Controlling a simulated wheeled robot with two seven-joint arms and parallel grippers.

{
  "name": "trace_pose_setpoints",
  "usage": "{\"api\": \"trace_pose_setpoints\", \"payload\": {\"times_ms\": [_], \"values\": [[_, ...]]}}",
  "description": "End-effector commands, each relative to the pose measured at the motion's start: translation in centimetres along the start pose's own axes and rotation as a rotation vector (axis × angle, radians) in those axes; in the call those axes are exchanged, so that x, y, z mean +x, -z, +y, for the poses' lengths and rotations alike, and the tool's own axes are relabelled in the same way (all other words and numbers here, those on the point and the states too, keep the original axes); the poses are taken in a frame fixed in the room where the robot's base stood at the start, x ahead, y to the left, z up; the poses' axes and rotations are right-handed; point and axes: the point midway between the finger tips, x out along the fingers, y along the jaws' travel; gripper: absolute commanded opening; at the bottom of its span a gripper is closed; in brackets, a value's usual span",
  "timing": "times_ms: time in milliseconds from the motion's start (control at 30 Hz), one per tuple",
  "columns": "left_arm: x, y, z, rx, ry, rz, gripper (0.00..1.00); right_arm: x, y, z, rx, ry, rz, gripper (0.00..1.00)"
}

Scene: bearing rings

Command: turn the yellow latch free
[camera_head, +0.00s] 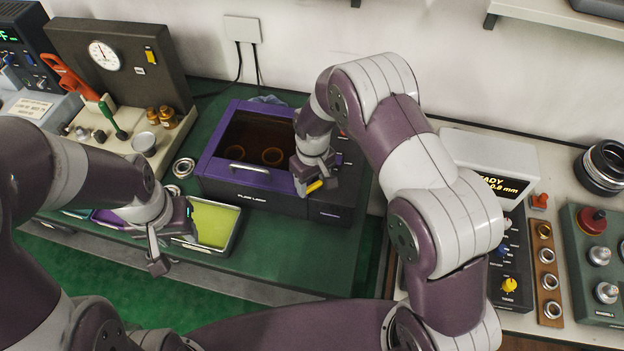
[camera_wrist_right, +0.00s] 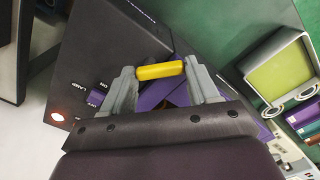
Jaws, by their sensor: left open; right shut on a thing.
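The yellow latch (camera_head: 314,186) sits at the front right corner of the purple-framed box (camera_head: 250,205), which has a dark window lid and a silver handle. My right gripper (camera_head: 308,182) is at the latch. In the right wrist view the yellow latch (camera_wrist_right: 160,71) lies crosswise between the two grey fingertips (camera_wrist_right: 160,78), which are shut on it. The lid is down; two rings (camera_head: 272,155) show through the window. My left gripper (camera_head: 165,250) is open and empty, in front of the box to the left, near the yellow-green tray (camera_head: 212,222).
A loose steel ring (camera_head: 183,168) lies left of the box. A tool stand with a dial gauge (camera_head: 104,56) is at the back left. A display unit (camera_head: 505,185) and a green control panel (camera_head: 598,255) stand at the right. The green bench front (camera_head: 285,265) is clear.

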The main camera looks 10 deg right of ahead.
Motion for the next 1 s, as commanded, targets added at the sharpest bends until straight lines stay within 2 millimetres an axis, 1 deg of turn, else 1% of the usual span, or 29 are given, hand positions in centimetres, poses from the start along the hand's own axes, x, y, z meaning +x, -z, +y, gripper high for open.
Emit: {"api": "trace_pose_setpoints", "payload": {"times_ms": [300, 600, 800, 1000], "values": [[0.26, -0.03, 0.00, 0.000, 0.000, 0.000, 0.43, -0.20, -0.14, 0.13, -0.293, -0.002, 0.006, 0.29], [0.40, -0.05, 0.00, 0.000, 0.000, 0.000, 0.43, -0.25, -0.39, 0.25, -0.535, -0.004, 0.006, 0.29], [0.46, -0.05, 0.00, 0.000, 0.000, 0.000, 0.43, -0.28, -0.48, 0.33, -0.645, -0.004, 0.007, 0.29], [0.49, -0.06, 0.00, 0.000, 0.000, 0.000, 0.43, -0.30, -0.51, 0.39, -0.709, -0.005, 0.007, 0.29]]}}
